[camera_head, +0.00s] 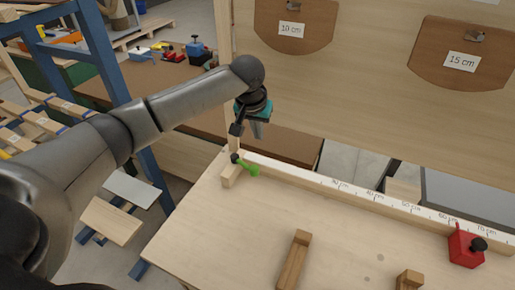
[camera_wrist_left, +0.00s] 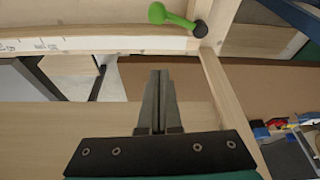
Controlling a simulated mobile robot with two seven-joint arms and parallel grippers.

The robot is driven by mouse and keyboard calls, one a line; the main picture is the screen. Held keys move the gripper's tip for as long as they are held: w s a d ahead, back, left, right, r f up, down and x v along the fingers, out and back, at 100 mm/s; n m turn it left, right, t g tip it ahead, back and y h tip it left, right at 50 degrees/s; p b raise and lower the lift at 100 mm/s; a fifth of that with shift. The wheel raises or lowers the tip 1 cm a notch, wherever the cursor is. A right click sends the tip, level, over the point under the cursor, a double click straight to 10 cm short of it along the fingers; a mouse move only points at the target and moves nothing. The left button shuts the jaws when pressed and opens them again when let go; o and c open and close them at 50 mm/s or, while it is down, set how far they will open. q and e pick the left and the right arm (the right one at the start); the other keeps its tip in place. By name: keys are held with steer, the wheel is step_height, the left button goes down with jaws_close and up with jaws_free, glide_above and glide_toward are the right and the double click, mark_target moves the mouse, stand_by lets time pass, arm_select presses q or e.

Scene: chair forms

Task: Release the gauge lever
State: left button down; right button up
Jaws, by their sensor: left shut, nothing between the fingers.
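The gauge lever (camera_head: 248,168) is bright green with a black pivot knob. It sits on a small wooden block at the left end of the white ruler strip (camera_head: 330,184). The lever also shows at the top of the left wrist view (camera_wrist_left: 172,17), angled out from its black knob. My left gripper (camera_head: 257,132) is above and behind the lever, apart from it. In the left wrist view its fingers (camera_wrist_left: 159,76) are together and empty, and the lever is beyond their tips. My right gripper is not in view.
A red block (camera_head: 465,247) with a black knob stands by the ruler at the right. A wooden piece (camera_head: 293,262) lies on the light workbench top (camera_head: 215,235). Boards labelled 10 cm (camera_head: 293,30) and 15 cm (camera_head: 463,61) hang behind. The bench between is clear.

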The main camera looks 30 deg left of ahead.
mark_target(244, 163)
arm_select(q)
steer(key=b+x, duration=0.2)
steer(key=x, duration=0.7)
steer(key=shift+f, duration=0.3)
steer(key=shift+s, duration=0.25)
steer(key=shift+s+d+p, duration=0.1)
steer(key=shift+s+p, duration=0.4)
steer(key=shift+s, duration=0.4)
steer(key=shift+s+d+f, duration=0.1)
steer(key=shift+s+d, duration=0.1)
steer(key=shift+s, duration=0.65)
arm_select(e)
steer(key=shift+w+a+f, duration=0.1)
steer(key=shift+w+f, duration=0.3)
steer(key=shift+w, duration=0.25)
